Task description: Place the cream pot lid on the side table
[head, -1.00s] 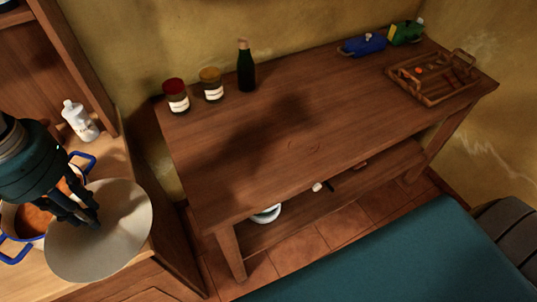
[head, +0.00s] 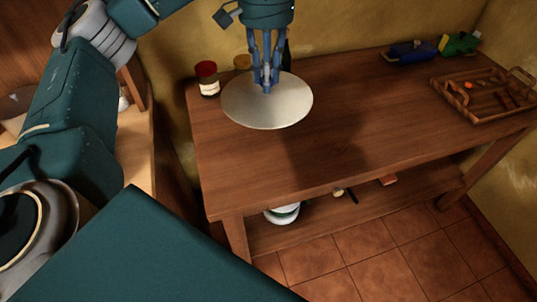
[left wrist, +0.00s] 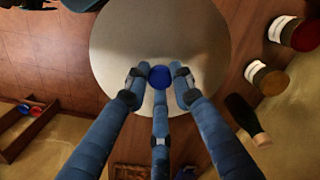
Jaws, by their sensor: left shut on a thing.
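The cream pot lid (head: 285,112) is a round pale disc with a blue knob (left wrist: 159,76). My left gripper (head: 266,86) is above the lid, its blue fingers closed around the knob. The lid looks roughly level and hangs over the left back part of the brown wooden side table (head: 400,135). A dark shadow lies on the tabletop to its right. In the left wrist view the lid (left wrist: 150,35) fills the upper middle, with the fingers meeting at the knob. My right gripper does not show.
A red-topped jar (head: 208,80), a yellow-topped jar (head: 242,63) and a mostly hidden dark bottle stand close behind the lid. A wooden tray (head: 455,95), a blue item (head: 412,52) and a green item (head: 460,43) occupy the right. The middle and front tabletop are clear.

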